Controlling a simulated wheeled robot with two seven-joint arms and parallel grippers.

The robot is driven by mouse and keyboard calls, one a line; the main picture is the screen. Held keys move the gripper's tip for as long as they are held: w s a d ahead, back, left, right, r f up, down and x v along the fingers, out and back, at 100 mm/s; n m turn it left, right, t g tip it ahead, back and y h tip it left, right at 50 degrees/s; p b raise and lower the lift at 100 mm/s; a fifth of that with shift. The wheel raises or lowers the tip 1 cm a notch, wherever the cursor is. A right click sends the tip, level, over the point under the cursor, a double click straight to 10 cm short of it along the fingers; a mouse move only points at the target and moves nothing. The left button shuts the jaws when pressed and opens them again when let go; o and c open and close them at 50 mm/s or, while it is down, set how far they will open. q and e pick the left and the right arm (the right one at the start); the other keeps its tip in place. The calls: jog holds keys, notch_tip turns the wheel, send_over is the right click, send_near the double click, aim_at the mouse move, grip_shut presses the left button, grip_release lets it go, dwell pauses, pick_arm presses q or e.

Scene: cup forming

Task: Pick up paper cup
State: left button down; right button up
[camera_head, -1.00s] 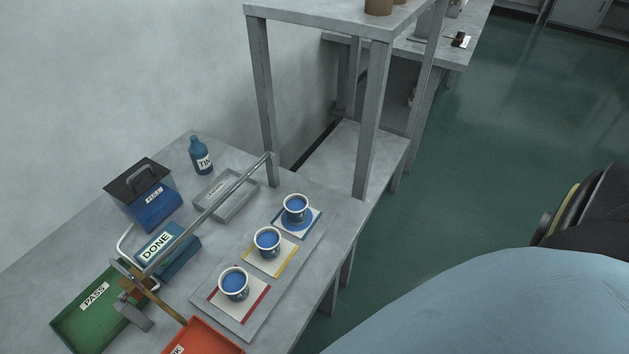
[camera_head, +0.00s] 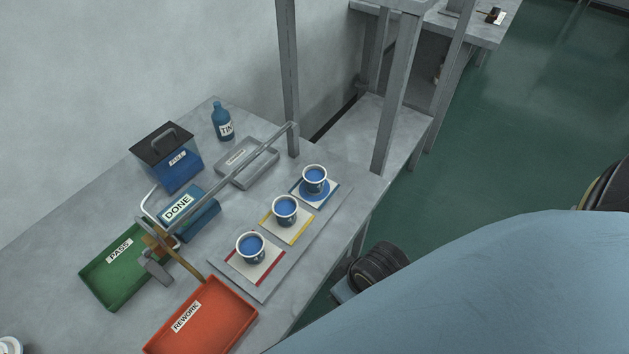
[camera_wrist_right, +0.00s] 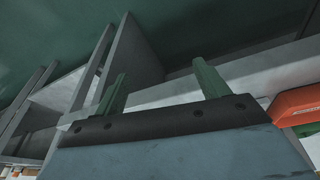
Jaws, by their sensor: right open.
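Three white paper cups with blue insides stand upright on a grey strip (camera_head: 262,291) in the head view. The near cup (camera_head: 250,248) is on the red-edged card, the middle cup (camera_head: 285,210) on the yellow-edged card, and the far cup (camera_head: 314,181) on the blue-edged card. My right gripper (camera_wrist_right: 160,74) shows two green fingers spread apart in the right wrist view, with nothing between them. No cup is clear in that view. My left gripper is not in view.
An orange REWORK tray (camera_head: 218,309), green PASS tray (camera_head: 112,281), blue DONE box (camera_head: 196,222), lidded blue box (camera_head: 179,172), grey tray (camera_head: 233,176) and blue bottle (camera_head: 221,120) stand around the cups. A metal bar (camera_head: 230,172) runs above the bench. The orange tray also shows in the wrist view (camera_wrist_right: 297,106).

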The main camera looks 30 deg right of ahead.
jog(key=w+r+t, duration=0.1)
jog(key=w, duration=0.1)
jog(key=w+d+r+t, duration=0.1)
jog(key=w+r+t, duration=0.1)
jog(key=w+d+r+t, duration=0.1)
jog(key=w+r, duration=0.1)
jog(key=w, duration=0.1)
jog(key=shift+d+m, duration=0.2)
jog(key=shift+m, duration=0.2)
jog(key=w+d+r+m+t, duration=0.1)
jog(key=w+d+r+t, duration=0.3)
jog(key=w+r+t, duration=0.2)
send_near(310, 172)
jog(key=shift+w+a+f+b, duration=0.15)
jog(key=shift+w+a+b, duration=0.1)
jog(key=shift+w, duration=0.25)
jog(key=shift+w+a+f+b, duration=0.15)
jog(key=shift+w+b, duration=0.05)
jog(key=shift+w, duration=0.25)
jog(key=x, duration=0.5)
jog(key=shift+w+d+f+b, duration=0.15)
jog(key=shift+w+d+b, duration=0.15)
jog(key=shift+b, duration=0.1)
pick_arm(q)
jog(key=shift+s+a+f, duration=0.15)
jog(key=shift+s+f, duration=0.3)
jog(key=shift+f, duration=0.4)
pick_arm(e)
jog(key=c, duration=1)
